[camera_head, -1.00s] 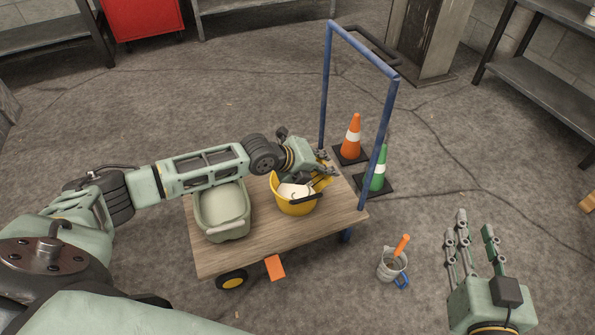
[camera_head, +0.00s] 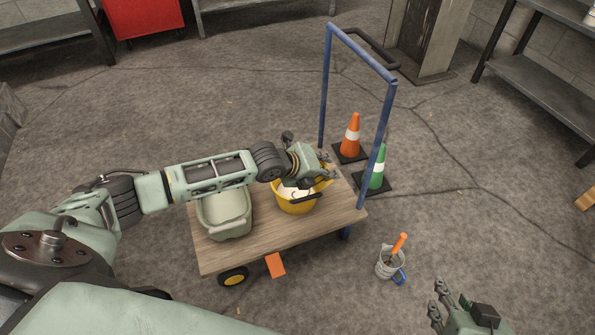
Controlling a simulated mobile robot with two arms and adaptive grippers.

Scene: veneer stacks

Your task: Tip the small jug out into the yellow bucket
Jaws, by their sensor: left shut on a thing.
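The yellow bucket (camera_head: 296,208) stands on the cart near its right end, with something white (camera_head: 292,190) in its mouth. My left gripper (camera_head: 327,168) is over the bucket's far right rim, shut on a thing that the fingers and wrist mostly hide. It seems to be the small jug, but its shape and tilt cannot be made out. My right gripper (camera_head: 452,300) is at the bottom edge, partly cut off, and its fingers are spread apart with nothing between them. It is away from the bucket.
A pale green tub (camera_head: 226,224) sits beside the bucket on the wooden cart (camera_head: 270,236). The cart's blue frame (camera_head: 325,90) rises at the right. A grey jug (camera_head: 388,268) with an orange-handled tool stands on the floor. Orange (camera_head: 351,140) and green (camera_head: 377,172) cones stand behind the frame.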

